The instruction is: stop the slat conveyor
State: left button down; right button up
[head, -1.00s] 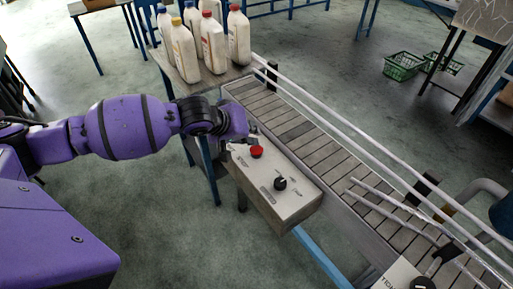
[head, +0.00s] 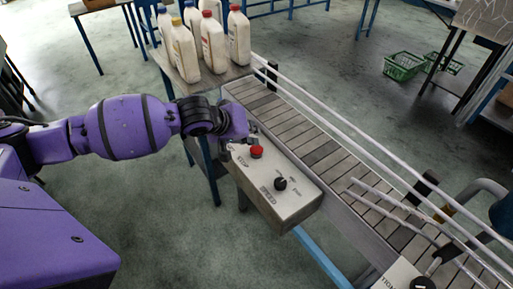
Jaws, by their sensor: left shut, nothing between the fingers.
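The slat conveyor (head: 300,128) runs diagonally from upper left to lower right, its grey slats bare. A grey control box (head: 283,205) is fixed along its near side. On its top are a red button (head: 257,152) and a black rotary knob (head: 280,184). My left gripper (head: 250,139) is shut and empty, just behind and left of the red button. Its fingertips are partly hidden by my wrist, and I cannot tell whether they touch the button. My right gripper is out of view.
Several white bottles (head: 213,42) with coloured caps stand on a table (head: 170,68) at the conveyor's far end. White guide rails (head: 345,125) border the belt. Green baskets (head: 403,66) lie on the floor at upper right. Floor left of the box is clear.

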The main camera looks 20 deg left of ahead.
pick_arm(q)
jog(key=shift+f, duration=0.35)
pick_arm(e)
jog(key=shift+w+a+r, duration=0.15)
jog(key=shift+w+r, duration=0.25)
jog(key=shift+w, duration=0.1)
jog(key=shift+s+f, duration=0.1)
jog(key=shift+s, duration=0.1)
pick_arm(q)
jog(key=shift+f, duration=0.15)
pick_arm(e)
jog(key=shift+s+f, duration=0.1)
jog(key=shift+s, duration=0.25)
